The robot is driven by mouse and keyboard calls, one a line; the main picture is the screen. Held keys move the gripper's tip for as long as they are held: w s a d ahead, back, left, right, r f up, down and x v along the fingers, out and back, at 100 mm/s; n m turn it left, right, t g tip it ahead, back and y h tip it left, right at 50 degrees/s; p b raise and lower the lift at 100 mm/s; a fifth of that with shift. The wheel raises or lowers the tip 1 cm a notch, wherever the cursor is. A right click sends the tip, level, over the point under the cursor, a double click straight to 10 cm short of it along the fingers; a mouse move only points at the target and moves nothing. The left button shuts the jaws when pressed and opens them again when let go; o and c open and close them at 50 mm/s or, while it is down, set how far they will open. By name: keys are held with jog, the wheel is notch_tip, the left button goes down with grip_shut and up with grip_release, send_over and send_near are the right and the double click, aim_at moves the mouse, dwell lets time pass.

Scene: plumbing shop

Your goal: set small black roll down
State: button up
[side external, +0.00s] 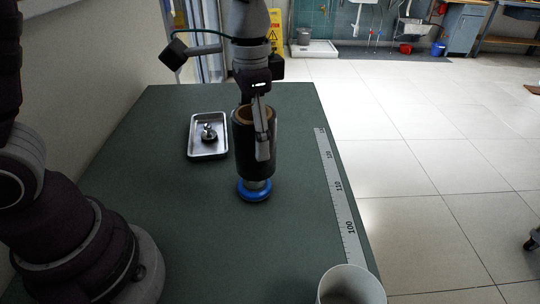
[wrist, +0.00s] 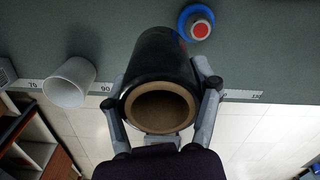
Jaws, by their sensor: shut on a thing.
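The black roll (side external: 243,150) is a dark cylinder with a brown cardboard core. It stands roughly upright in my gripper (side external: 262,148). In the wrist view, the roll (wrist: 160,58) lies between both fingers of my gripper (wrist: 160,78), with its open core facing the camera. My gripper is shut on the roll's sides. The roll's lower end overlaps a blue round object in the side view. I cannot tell whether the roll touches the table or hangs just above it.
The blue round object (side external: 254,195) has a red and white centre in the wrist view (wrist: 201,29). A metal tray (side external: 192,152) holds a small metal part (side external: 209,132). A white cup (side external: 350,285) stands by a ruler strip (side external: 341,205) along the right edge. The green table (side external: 170,225) has bare room around these.

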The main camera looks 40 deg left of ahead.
jog(key=s+d+f+m, duration=0.3)
jog(key=s+d+m, duration=0.5)
jog(key=s+m, duration=0.35)
jog(key=shift+n, duration=0.45)
notch_tip(320, 180, down, 9)
jog(key=shift+s+a+f, duration=0.1)
jog(key=shift+a, duration=0.05)
jog(key=o, duration=1.2)
jog(key=shift+o, duration=0.2)
jog(key=shift+f, duration=0.15)
notch_tip(320, 180, up, 10)
jog(key=w+a+r+n+t+h, duration=0.1)
jog(key=w+a+r+n+t, duration=0.1)
jog(key=a+n, duration=0.5)
notch_tip(320, 180, up, 2)
jog(key=shift+w+a+r+n+t, duration=0.2)
jog(key=shift+w+r+n+t, duration=0.1)
jog(key=shift+w, duration=0.5)
jog(key=a+n+t, duration=0.1)
jog(key=a+n, duration=0.1)
jog(key=a+r+n+t, duration=0.1)
jog(key=a+n, duration=0.2)
jog(key=a+r+n+t+y, duration=0.1)
jog(key=a+n, duration=0.1)
jog(key=n, duration=0.1)
jog(key=shift+s+a+r, duration=0.1)
jog(key=shift+s+a, duration=0.1)
jog(key=shift+s, duration=0.05)
jog(key=shift+c, duration=0.8)
